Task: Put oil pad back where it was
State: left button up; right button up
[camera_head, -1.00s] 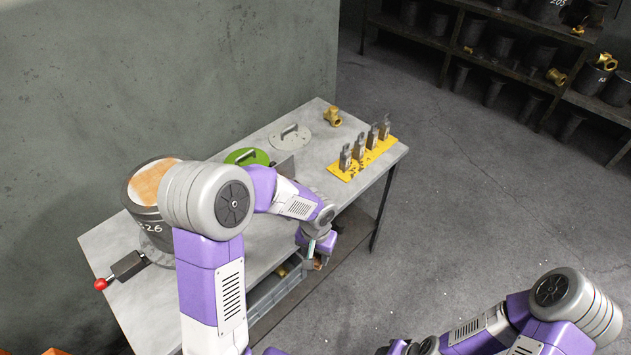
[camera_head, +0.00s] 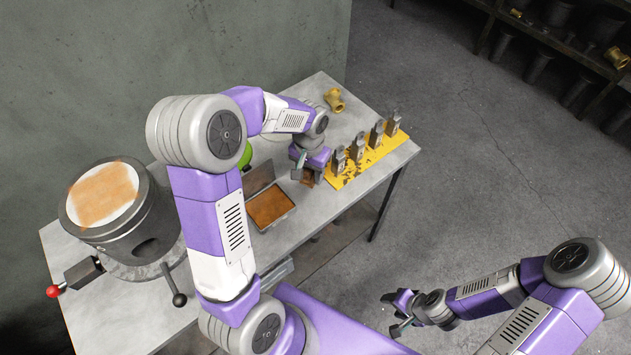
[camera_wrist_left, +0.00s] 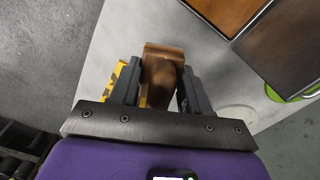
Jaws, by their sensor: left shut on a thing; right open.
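My left gripper (camera_head: 302,172) is over the table, between the tray and the yellow plate. In the left wrist view, its fingers (camera_wrist_left: 160,90) are shut on a brown block, which I take to be the oil pad (camera_wrist_left: 162,68). The pad also shows below the gripper in the head view (camera_head: 308,178); I cannot tell whether it touches the table. The shallow grey tray (camera_head: 277,222) with a brown inside lies left of the gripper, its lid raised behind it. My right gripper (camera_head: 398,314) is open and empty, over the floor at the lower right.
A yellow plate (camera_head: 364,166) with several upright metal pieces is close right of the left gripper. A brass fitting (camera_head: 335,100) lies behind. A green disc (camera_head: 246,156) is partly hidden by my arm. A large dark pot (camera_head: 145,215) stands at left, with a red-knobbed lever (camera_head: 54,291).

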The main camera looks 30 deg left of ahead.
aim_at(310, 194)
pick_arm(q)
jog(key=f, duration=0.3)
jog(key=shift+s, duration=0.35)
notch_tip(310, 194, down, 4)
jog(key=shift+r+b, duration=0.15)
jog(key=shift+b, duration=0.35)
jog(key=shift+w+f, duration=0.15)
jog(key=shift+f, duration=0.15)
jog(key=shift+f, duration=0.15)
jog(key=o, duration=0.9)
jog(key=shift+o, duration=0.2)
